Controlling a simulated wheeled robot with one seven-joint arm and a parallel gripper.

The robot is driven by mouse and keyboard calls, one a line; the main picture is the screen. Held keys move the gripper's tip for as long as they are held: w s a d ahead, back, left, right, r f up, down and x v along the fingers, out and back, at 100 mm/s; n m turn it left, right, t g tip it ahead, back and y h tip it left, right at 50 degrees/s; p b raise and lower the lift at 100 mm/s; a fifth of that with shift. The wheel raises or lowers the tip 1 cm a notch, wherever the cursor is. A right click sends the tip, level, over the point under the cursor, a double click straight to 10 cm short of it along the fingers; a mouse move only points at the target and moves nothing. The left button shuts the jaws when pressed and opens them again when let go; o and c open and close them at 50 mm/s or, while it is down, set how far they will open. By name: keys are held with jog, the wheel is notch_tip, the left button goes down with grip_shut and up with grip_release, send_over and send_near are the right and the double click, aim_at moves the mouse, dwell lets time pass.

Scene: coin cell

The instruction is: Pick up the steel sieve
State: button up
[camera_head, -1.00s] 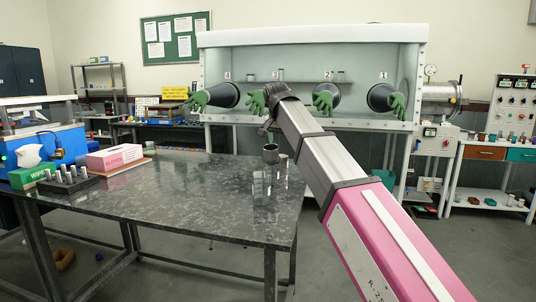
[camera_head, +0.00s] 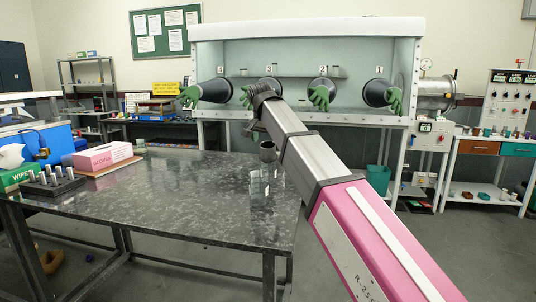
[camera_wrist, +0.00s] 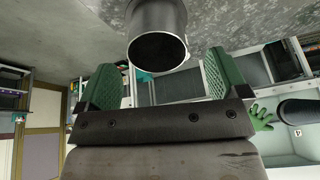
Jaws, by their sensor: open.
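A dark grey metal cup-shaped cylinder (camera_head: 267,151), which looks like the steel sieve, stands on the dark speckled table (camera_head: 200,215) near its right edge. No mesh can be made out. In the wrist view the cylinder (camera_wrist: 157,18) shows large at the top middle, its dark round opening facing the camera. My gripper (camera_wrist: 160,58) is open, its two green fingers spread wide to either side with nothing held. The cylinder appears just beyond the fingertips, in line with the gap. In the head view my gripper (camera_head: 253,128) is small and partly hidden by my wrist, above and slightly left of the cylinder.
Clear shiny patches (camera_head: 260,187), glass or reflections, lie in front of the cylinder. A pink box (camera_head: 103,155) and a dark rack of metal cylinders (camera_head: 52,182) stand at the table's left. A glovebox (camera_head: 300,110) with green gloves is behind. The table's middle is clear.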

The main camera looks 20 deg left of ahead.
aim_at(268, 144)
jog(key=x, duration=0.3)
jog(key=shift+f, duration=0.35)
jog(key=shift+c, duration=0.2)
jog(key=c, duration=1)
jog(key=shift+c, duration=0.2)
jog(key=shift+r, duration=0.1)
